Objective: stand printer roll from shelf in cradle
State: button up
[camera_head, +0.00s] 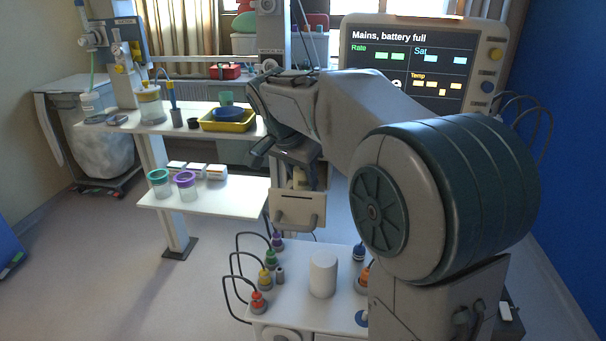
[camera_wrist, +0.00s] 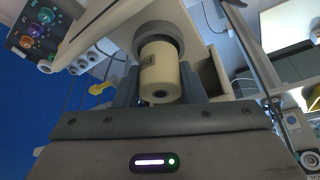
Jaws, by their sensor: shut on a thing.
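The printer roll (camera_wrist: 160,72) is a cream cylinder with a dark hole in its near end and a small dark print on its side. My gripper (camera_wrist: 160,90) is shut on it, with a finger on each side. In the head view the roll (camera_head: 300,177) is a small cream patch between the fingers, mostly hidden. Just below is a cream box-like holder (camera_head: 299,209) with a dark slot, perhaps the cradle. In the wrist view a grey ring (camera_wrist: 163,34) lies at the roll's far end; I cannot tell whether they touch.
A white cylinder (camera_head: 323,274) stands on the low white top, among coloured plugs with cables. A white shelf (camera_head: 215,204) on the left holds two lidded jars and small boxes. A yellow tray (camera_head: 228,124) sits on the upper shelf. The monitor (camera_head: 418,62) stands behind my arm.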

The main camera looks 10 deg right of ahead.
jog(key=o, duration=1.1)
jog(key=shift+c, duration=0.2)
jog(key=v, duration=1.3)
jog(key=s+d+f+n+y, duration=0.3)
jog(key=s+f+n, duration=0.7)
jog(key=s+f, duration=1.2)
jog(key=shift+d+f, duration=0.45)
jog(key=shift+d, duration=0.1)
